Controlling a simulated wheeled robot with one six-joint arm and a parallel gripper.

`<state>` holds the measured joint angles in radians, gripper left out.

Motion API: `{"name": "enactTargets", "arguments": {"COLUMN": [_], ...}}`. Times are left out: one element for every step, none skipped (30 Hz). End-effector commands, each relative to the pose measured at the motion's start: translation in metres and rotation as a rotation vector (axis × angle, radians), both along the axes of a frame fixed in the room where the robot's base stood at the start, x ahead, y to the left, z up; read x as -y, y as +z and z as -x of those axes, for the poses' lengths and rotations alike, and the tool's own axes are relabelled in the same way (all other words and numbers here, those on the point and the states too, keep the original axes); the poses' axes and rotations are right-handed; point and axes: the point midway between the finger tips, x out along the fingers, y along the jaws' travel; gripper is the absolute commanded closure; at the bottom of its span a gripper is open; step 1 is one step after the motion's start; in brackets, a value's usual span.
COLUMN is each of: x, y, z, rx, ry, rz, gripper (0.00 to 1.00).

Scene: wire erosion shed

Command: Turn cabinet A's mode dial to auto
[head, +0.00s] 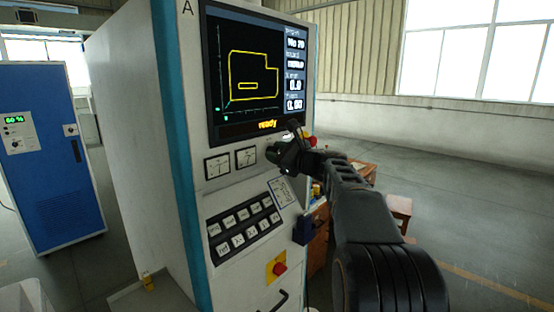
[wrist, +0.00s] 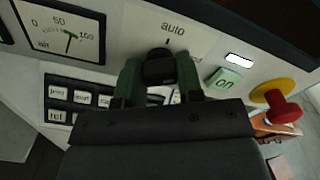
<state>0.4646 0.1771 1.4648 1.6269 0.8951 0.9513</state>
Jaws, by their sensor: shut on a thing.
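Cabinet A (head: 140,130) is a tall white and teal machine with the letter A at its top. Its mode dial (wrist: 160,66) is a dark knob on the front panel in the wrist view. The "auto" label (wrist: 173,28) and its tick mark sit just above the knob. My gripper (wrist: 160,76) is shut on the dial, one finger on each side. In the head view my gripper (head: 285,154) is at the panel below the screen and hides the dial. I cannot make out which way the dial's pointer faces.
The screen (head: 250,75) reads "ready". Beside the dial are a green "on" button (wrist: 224,82) and a red emergency knob (wrist: 284,108) on yellow. Gauges (head: 217,166) and a keypad (head: 240,227) lie to the left and below. A blue cabinet (head: 55,180) stands far left.

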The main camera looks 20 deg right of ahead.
Motion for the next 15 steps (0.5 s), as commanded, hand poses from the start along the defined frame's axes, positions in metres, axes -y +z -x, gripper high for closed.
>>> {"name": "enactTargets", "arguments": {"x": [0.0001, 0.0001, 0.0001, 0.0, 0.0001, 0.0, 0.0001, 0.0001, 0.0002, 0.0002, 0.0001, 0.0001, 0.0001, 0.0001, 0.0001], "y": [-0.0052, -0.0054, -0.0058, -0.0056, -0.0058, -0.0056, -0.0056, -0.0055, -0.0055, -0.0055, -0.0051, -0.0051, -0.0049, -0.0048, -0.0046], "z": [0.0002, 0.0002, 0.0001, 0.0001, 0.0001, 0.0001, 0.0001, 0.0001, -0.0001, -0.0001, 0.0001, 0.0, 0.0001, 0.0001, 0.0001], "rx": [0.021, 0.032, 0.047, 0.06, 0.071, 0.087, 0.098, 0.11, 0.126, 0.138, 0.15, 0.165, 0.177, 0.189, 0.205], "ry": [0.0, 0.0, -0.001, 0.0, -0.001, -0.001, 0.0, 0.0, 0.0, 0.0, 0.0, 0.0, -0.001, 0.0, -0.001], "rz": [0.037, 0.061, 0.096, 0.122, 0.148, 0.184, 0.209, 0.234, 0.27, 0.295, 0.322, 0.355, 0.383, 0.408, 0.442], "gripper": [0.9, 0.9, 0.9, 0.9, 0.9, 0.9, 0.9, 0.9, 0.9, 0.9, 0.9, 0.9, 0.9, 0.9, 0.9]}}
